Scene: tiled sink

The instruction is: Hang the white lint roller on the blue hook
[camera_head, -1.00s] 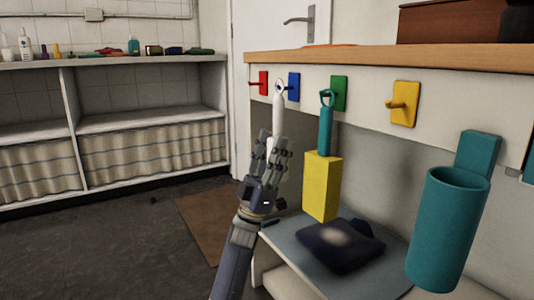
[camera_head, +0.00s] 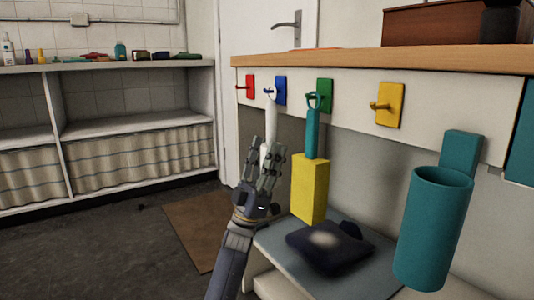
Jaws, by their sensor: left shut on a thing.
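The white lint roller (camera_head: 272,118) stands upright, with a ring at its top end. My left gripper (camera_head: 268,150) is shut on its lower part, and the fingers hide much of that part. The ring is in front of the blue hook (camera_head: 280,90) on the white rail, and the hook's peg shows at the ring. I cannot tell whether the peg passes through the ring. My right gripper is not in view.
A red hook (camera_head: 250,86) is left of the blue one. A green hook (camera_head: 324,94) holds a teal-handled yellow item (camera_head: 310,188). A yellow hook (camera_head: 389,105) and a teal cup (camera_head: 432,230) are farther right. A dark cloth (camera_head: 330,247) lies on the low shelf below.

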